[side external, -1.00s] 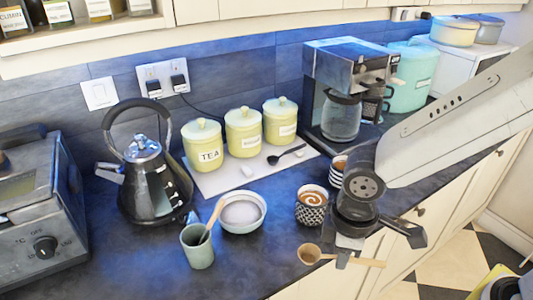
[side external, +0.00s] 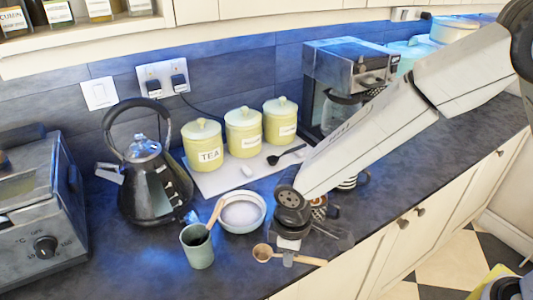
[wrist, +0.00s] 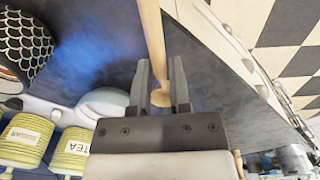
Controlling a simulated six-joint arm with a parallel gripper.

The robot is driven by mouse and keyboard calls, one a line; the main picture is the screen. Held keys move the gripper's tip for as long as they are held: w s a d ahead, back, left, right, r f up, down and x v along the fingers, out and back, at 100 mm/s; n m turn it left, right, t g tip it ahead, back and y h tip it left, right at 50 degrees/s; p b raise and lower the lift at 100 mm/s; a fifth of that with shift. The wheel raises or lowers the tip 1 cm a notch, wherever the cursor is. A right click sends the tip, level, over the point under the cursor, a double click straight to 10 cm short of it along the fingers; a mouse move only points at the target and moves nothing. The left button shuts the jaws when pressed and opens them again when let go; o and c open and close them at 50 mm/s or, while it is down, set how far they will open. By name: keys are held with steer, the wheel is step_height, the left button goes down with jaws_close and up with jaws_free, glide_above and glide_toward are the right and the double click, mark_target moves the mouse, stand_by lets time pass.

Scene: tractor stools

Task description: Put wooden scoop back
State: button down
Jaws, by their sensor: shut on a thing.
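The wooden scoop (side external: 262,252) is held level, its round bowl pointing left and its handle pointing right. My gripper (side external: 288,258) is shut on the scoop's handle, in front of the patterned cup near the counter's front edge. In the wrist view the pale handle (wrist: 151,35) runs up from between the fingers of my gripper (wrist: 160,85), and part of the scoop's bowl shows below. A pale bowl (side external: 243,226) with whitish contents stands just behind and left of the scoop. A green cup (side external: 201,256) holding a wooden-handled utensil (side external: 215,212) stands further left.
The patterned coffee cup (side external: 319,211) is partly hidden behind my gripper; it also shows in the wrist view (wrist: 22,45). A kettle (side external: 150,190) and toaster oven (side external: 40,220) stand left. Yellow canisters (side external: 243,135) and a coffee maker (side external: 335,80) stand behind.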

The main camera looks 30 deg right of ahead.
mark_target(282, 272)
steer(key=shift+w+a+f, duration=0.2)
steer(key=shift+w+f, duration=0.15)
steer(key=shift+f, duration=0.15)
steer(key=shift+w+a+f, duration=0.1)
steer(key=shift+w+f, duration=0.15)
steer(key=shift+f, duration=1.55)
steer(key=shift+f, duration=0.15)
steer(key=c, duration=0.6)
jaws_free()
step_height(282, 272, up, 12)
steer(key=shift+s+a+r, duration=0.1)
steer(key=shift+r, duration=0.05)
